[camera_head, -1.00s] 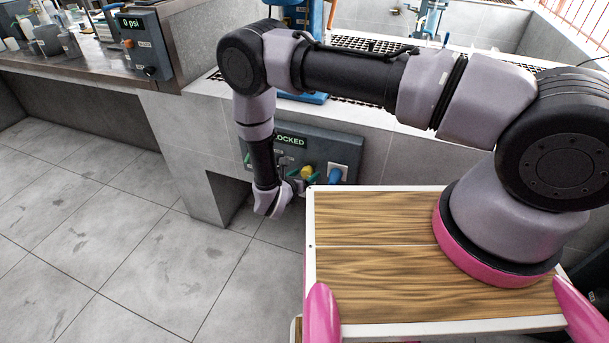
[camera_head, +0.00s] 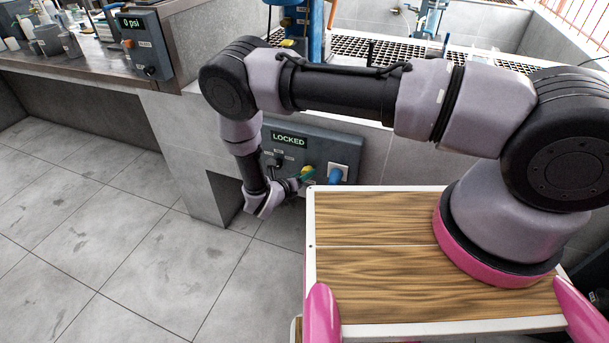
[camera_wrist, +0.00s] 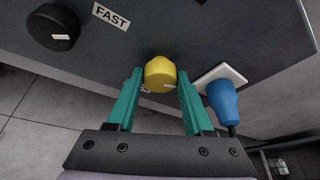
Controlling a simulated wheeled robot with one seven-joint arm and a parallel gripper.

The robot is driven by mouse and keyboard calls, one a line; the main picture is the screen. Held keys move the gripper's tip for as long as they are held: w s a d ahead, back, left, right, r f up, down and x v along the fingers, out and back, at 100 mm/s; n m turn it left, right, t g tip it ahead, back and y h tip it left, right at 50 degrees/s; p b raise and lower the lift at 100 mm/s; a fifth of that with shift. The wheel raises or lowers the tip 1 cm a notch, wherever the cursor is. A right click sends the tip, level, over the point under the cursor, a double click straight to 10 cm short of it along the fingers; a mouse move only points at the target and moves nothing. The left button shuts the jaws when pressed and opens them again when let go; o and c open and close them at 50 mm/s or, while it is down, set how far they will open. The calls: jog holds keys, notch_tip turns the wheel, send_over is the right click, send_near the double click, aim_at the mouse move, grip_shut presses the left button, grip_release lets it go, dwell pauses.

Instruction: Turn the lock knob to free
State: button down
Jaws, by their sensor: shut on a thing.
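A yellow knob (camera_wrist: 159,71) sits on the dark control panel, between the two green fingers of my gripper (camera_wrist: 161,84) in the wrist view. My gripper is shut on this knob, one finger on each side. A pale mark shows on the knob's side, and the label by it is mostly covered. In the head view the yellow knob (camera_head: 308,169) is partly behind my gripper (camera_head: 304,177). The display (camera_head: 289,140) above it reads LOCKED.
A black knob (camera_wrist: 53,27) sits left of the yellow one, with a FAST label (camera_wrist: 111,17) between them. A blue plug (camera_wrist: 222,101) in a white socket plate stands close to the right finger. A box (camera_head: 146,45) at upper left reads 0 psi.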

jog(key=n+h, duration=0.1)
jog(key=n, duration=0.2)
jog(key=n+t+h, duration=0.1)
jog(key=n+h, duration=0.1)
jog(key=n, duration=0.2)
jog(key=f+n+t+h, duration=0.1)
jog(key=n+h, duration=0.1)
jog(key=n, duration=0.2)
jog(key=shift+a, duration=0.25)
jog(key=shift+n, duration=0.4)
jog(key=shift+c, duration=1.4)
grip_release()
